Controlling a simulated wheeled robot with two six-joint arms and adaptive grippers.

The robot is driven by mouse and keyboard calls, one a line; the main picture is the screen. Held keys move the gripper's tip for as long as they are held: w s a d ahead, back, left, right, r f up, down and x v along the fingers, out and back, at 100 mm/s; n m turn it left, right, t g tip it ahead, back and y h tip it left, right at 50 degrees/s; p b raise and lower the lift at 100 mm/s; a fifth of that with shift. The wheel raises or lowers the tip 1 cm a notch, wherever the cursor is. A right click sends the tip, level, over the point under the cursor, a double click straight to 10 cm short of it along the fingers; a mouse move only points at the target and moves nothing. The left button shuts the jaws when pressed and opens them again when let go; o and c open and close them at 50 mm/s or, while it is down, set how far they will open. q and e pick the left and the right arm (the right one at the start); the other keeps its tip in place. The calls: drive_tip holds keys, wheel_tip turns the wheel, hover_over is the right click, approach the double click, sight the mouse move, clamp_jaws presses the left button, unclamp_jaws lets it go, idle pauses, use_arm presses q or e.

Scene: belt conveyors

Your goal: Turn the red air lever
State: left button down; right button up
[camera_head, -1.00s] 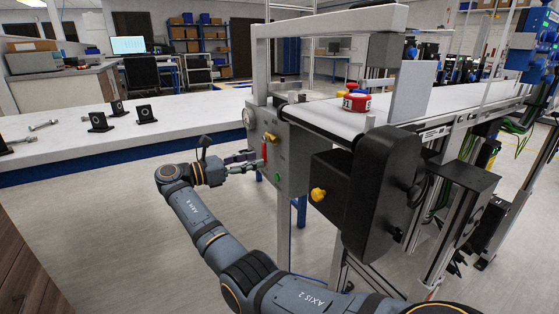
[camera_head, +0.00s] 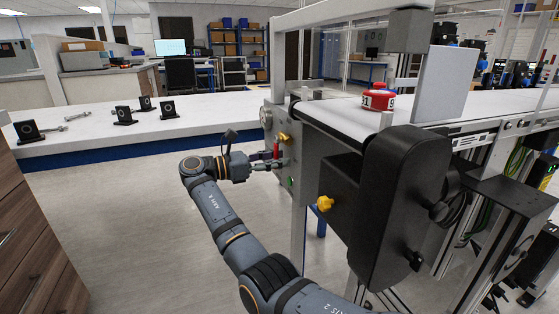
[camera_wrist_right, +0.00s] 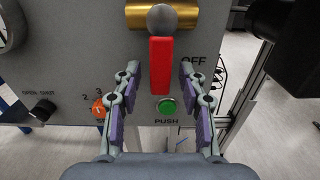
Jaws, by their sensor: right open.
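The red air lever (camera_wrist_right: 161,68) hangs straight down from a brass valve body (camera_wrist_right: 184,16) with a grey round pivot, on the grey panel, left of the word OFF. In the head view the red lever (camera_head: 276,151) shows on the panel's left face. My right gripper (camera_wrist_right: 160,80) is open, with one finger on each side of the lever and gaps to both. In the head view my right gripper (camera_head: 268,163) is at the panel, its fingertips partly hard to make out. My left gripper is not in view.
A green PUSH button (camera_wrist_right: 167,106) sits just below the lever. An orange selector knob (camera_wrist_right: 99,107) and a black knob (camera_wrist_right: 43,110) are to its left. A white bench (camera_head: 190,125) stands beyond the arm.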

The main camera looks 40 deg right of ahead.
clamp_jaws()
idle(0.3)
idle(0.4)
